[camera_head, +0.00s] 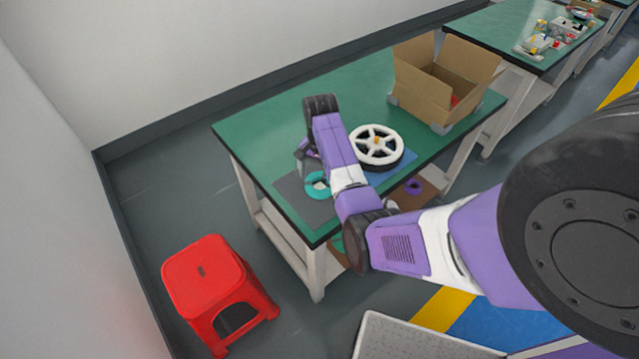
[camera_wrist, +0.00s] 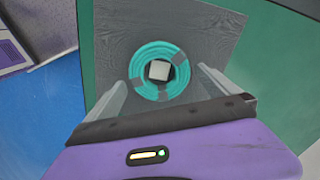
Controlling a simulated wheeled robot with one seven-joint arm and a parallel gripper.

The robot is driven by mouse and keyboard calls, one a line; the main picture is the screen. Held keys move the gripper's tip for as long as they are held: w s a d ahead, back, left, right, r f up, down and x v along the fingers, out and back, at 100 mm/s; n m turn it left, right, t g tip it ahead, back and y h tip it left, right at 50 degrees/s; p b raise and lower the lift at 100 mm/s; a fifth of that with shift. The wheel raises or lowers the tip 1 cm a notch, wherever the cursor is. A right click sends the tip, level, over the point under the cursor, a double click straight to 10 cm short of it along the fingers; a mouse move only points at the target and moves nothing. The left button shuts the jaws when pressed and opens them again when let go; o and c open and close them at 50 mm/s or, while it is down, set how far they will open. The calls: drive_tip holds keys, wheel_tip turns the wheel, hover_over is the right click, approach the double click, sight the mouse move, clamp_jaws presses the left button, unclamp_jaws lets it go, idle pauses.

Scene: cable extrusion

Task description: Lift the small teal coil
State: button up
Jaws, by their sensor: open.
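The small teal coil (camera_head: 311,189) lies flat on a grey mat (camera_head: 290,190) near the left front of the green table. In the wrist view the teal coil (camera_wrist: 142,60) is a ring bound with grey bands, around a pale square block (camera_wrist: 159,70). My gripper (camera_wrist: 160,76) is open, with one finger to each side of the coil in that view. The fingers do not visibly clasp it; the height gap cannot be judged. In the head view my arm partly hides the gripper and coil.
An open cardboard box (camera_head: 418,95) sits at the far right. A purple coil (camera_head: 413,187) is on a lower shelf. A red stool (camera_head: 203,268) stands on the floor.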

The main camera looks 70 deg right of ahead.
drive_tip(key=shift+f, duration=0.9)
drive_tip(key=shift+c, duration=0.2)
drive_tip(key=c, duration=1.2)
drive_tip(key=shift+r, duration=0.15)
